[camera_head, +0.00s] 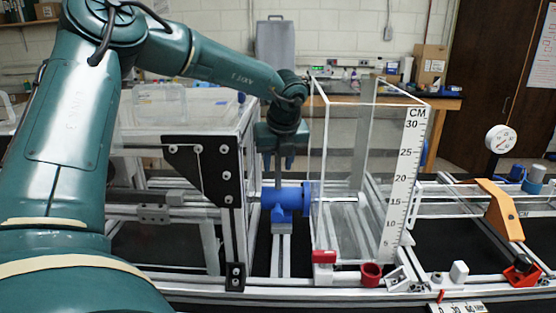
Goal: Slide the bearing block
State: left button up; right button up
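My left arm comes in from the left and reaches over the extrusion frame. Its gripper (278,168) points down at the middle of the frame, just left of the clear tank. A blue cylindrical block (286,199) is directly below the fingertips, around the level of the horizontal rail; it may be the bearing block, but I cannot be sure. The fingers look close to its top, and I cannot tell whether they touch or grip it. A small grey block (153,213) sits on the rail further left. My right gripper is not in view.
A clear tank (340,180) with a CM scale (406,175) stands right of the gripper. A black bracket plate (205,170) is at its left. An orange bracket (499,210) and a dial gauge (499,139) are at the right. Red fittings (324,257) line the front rail.

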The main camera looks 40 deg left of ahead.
pick_arm(q)
jog(key=shift+f, duration=0.2)
jog(key=shift+c, duration=0.2)
grip_shut()
